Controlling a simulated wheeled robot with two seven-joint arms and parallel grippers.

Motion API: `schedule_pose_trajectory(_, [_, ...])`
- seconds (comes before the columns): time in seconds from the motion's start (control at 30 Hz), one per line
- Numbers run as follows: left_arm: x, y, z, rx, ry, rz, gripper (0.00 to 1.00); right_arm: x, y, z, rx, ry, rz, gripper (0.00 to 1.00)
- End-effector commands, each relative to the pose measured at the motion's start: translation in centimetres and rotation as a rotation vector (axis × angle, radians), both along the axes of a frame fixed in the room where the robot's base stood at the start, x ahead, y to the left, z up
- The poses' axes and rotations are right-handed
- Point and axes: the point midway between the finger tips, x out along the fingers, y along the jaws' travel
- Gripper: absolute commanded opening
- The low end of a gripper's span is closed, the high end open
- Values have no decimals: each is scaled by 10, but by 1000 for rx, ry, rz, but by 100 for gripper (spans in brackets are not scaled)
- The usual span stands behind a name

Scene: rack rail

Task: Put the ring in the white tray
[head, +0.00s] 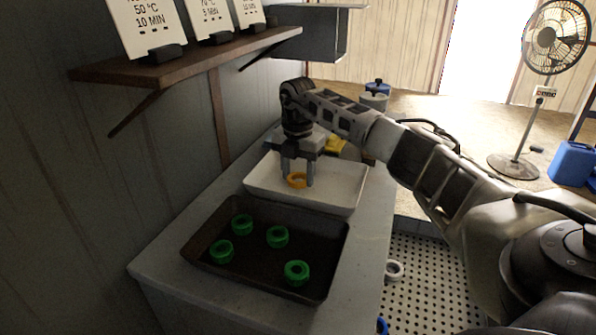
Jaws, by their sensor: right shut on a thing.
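The white tray (335,188) sits on the counter behind the dark tray. My right gripper (297,181) points down over the white tray, with its fingers at an orange ring (297,180). The gripper is shut on this ring, which shows low between the fingertips, within the tray's outline. I cannot tell whether the ring touches the tray floor. Several green rings (278,236) lie apart from each other in the dark tray (255,266). My left gripper is not in view.
A wooden shelf (185,62) with cards juts from the left wall above the counter (160,264).

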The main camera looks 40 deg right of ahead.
Motion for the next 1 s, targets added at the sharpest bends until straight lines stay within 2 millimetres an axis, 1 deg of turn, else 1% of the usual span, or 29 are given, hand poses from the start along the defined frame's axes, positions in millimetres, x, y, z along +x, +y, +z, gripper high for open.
schedule_pose_trajectory(0.13, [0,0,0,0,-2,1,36,0,0,-3,0,0,0,25])
schedule_pose_trajectory(0.17, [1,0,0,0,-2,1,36,0,0,-3,0,0,0,51])
schedule_pose_trajectory(0.2, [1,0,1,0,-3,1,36,0,0,-3,0,0,0,62])
schedule_pose_trajectory(0.23, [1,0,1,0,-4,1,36,0,0,-3,0,0,0,70])
schedule_pose_trajectory(0.5, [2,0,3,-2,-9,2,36,0,0,-2,0,0,0,70])
schedule_pose_trajectory(0.63, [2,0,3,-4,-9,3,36,1,0,6,0,-3,0,70])
schedule_pose_trajectory(0.77, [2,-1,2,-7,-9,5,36,1,-1,27,-1,-7,-1,70])
schedule_pose_trajectory(1.0, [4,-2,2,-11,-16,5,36,1,0,80,0,-5,-1,70])
